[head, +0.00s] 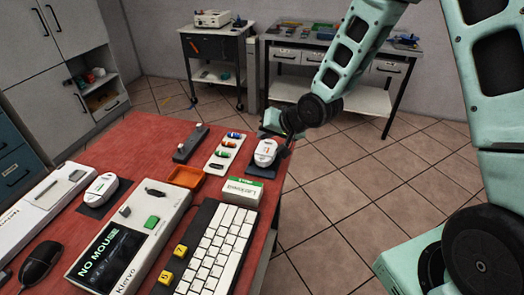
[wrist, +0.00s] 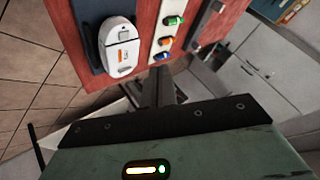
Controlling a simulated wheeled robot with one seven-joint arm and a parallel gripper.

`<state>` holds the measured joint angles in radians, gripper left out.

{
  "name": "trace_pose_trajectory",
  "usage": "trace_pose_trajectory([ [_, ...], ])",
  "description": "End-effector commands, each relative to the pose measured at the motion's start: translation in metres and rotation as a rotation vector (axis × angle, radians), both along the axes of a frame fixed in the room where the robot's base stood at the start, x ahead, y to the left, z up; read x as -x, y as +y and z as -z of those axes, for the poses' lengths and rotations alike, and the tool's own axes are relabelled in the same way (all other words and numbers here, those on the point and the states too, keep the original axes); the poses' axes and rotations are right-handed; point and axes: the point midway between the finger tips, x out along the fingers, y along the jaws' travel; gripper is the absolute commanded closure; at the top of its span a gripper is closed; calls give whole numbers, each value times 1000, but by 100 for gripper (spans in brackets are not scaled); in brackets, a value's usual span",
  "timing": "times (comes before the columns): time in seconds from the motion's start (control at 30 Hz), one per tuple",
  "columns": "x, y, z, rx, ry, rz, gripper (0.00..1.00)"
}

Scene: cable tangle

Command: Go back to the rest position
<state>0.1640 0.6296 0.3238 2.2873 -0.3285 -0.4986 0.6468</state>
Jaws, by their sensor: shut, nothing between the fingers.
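My gripper (wrist: 158,78) is shut and empty, its fingers together in the wrist view. In the head view the gripper (head: 287,148) is at the far right corner of the red table (head: 150,135), beside a white mouse (head: 265,152) on a dark pad. My wrist hides part of that corner. The white mouse also shows in the wrist view (wrist: 118,48), left of the fingers. I cannot tell whether the fingertips touch anything.
A white strip (head: 225,152) with several coloured pieces lies left of the mouse. A white-green box (head: 243,191), keyboard (head: 215,250), "NO MOUSE" device (head: 150,222), orange tray (head: 187,177) and black mouse (head: 40,262) are on the table. Open tiled floor (head: 350,190) lies right of it.

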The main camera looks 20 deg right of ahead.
Motion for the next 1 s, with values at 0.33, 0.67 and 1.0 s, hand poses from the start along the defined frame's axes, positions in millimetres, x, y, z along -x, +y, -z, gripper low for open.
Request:
trace_pose_trajectory([
  [0.33,0,0,-11,0,0,0,100],
  [0.67,7,8,-17,28,9,-30,100],
  [1.0,155,73,-76,410,217,-456,100],
])
